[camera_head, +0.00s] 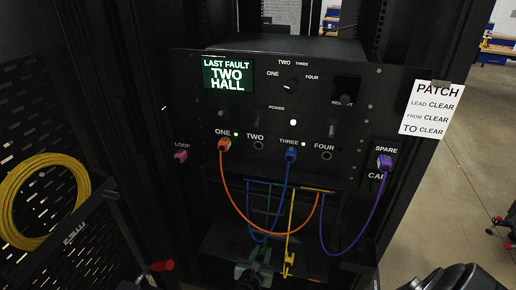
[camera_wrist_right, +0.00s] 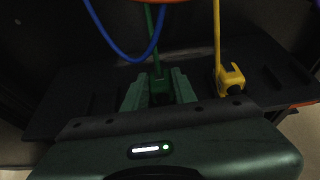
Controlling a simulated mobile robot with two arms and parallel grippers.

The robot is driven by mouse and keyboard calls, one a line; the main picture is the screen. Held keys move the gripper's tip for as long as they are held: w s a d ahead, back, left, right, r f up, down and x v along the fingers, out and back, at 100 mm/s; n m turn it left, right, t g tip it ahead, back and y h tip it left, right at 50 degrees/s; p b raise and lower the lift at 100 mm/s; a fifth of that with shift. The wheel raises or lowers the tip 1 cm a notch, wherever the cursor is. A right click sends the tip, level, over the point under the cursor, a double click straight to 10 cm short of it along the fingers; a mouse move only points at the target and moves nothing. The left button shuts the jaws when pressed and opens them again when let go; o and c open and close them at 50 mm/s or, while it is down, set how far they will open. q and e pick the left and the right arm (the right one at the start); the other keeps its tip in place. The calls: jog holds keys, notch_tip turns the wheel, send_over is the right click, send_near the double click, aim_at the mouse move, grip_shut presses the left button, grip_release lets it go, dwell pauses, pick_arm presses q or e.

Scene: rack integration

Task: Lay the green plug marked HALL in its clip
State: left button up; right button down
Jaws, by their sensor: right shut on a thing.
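The green plug (camera_wrist_right: 160,90) sits between the fingers of my right gripper (camera_wrist_right: 159,95) in the right wrist view, with its green cable running up from it. My right gripper (camera_head: 254,272) is shut on this plug, low in front of the rack at the dark shelf. The HALL marking cannot be read. The fingers cover much of the plug, and I cannot tell whether it touches a clip. My left gripper is not in view.
A yellow plug (camera_wrist_right: 231,79) is at the shelf (camera_wrist_right: 268,66), just right of the gripper. Orange (camera_head: 224,145), blue (camera_head: 291,154) and purple (camera_head: 385,162) plugs are on the panel above, their cables hanging near. The panel screen (camera_head: 228,76) reads LAST FAULT TWO HALL.

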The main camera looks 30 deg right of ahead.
jog(key=shift+f, duration=0.25)
jog(key=c, duration=1.1)
grip_release()
jog(key=shift+o, duration=0.2)
jog(key=v, duration=0.7)
jog(key=shift+s+a, duration=0.25)
